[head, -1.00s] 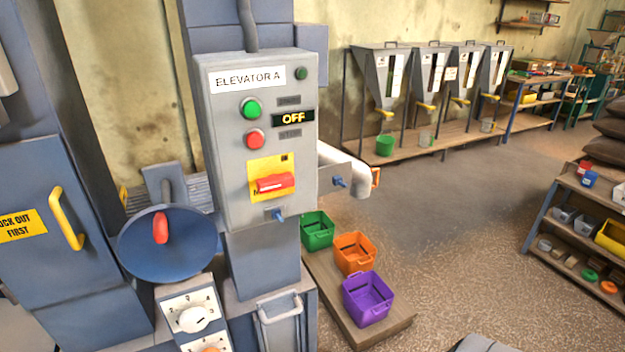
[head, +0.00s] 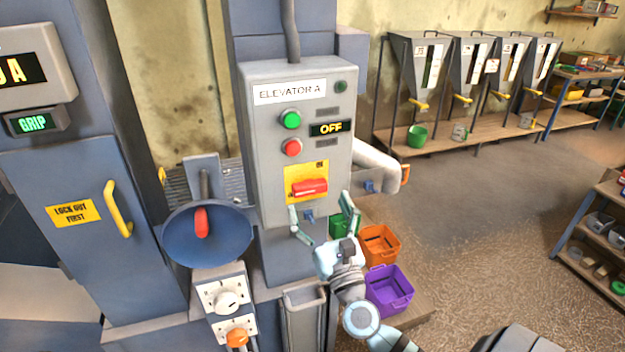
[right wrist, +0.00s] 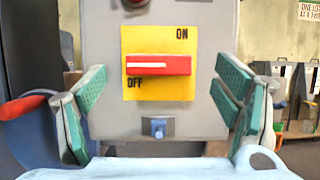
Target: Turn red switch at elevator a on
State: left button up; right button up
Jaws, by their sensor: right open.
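The grey Elevator A control box (head: 262,160) hangs on a blue column, with its display (head: 331,128) reading OFF. The red switch (head: 310,187) sits on a yellow plate low on the box. In the right wrist view the red switch (right wrist: 159,65) lies horizontal, with ON printed at the plate's upper right and OFF at its lower left. My right gripper (head: 324,217) is open and empty, just below and in front of the switch. In the wrist view its green-padded fingers (right wrist: 160,105) stand either side of the switch, apart from it. My left gripper is out of view.
A green button (head: 290,120) and a red button (head: 292,148) sit above the switch. A blue pin (head: 308,215) is below it. A blue dish (head: 180,243) with a red handle stands left. Green, orange and purple bins (head: 388,290) are low at the right.

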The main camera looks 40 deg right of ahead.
aim_at(312, 189)
jog(key=x, duration=0.4)
jog(key=shift+w+d+r+p, duration=0.1)
jog(key=shift+w+p, duration=0.2)
jog(key=shift+w, duration=0.05)
jog(key=shift+c, duration=0.5)
jog(key=c, duration=1.1)
jog(key=shift+o, duration=0.2)
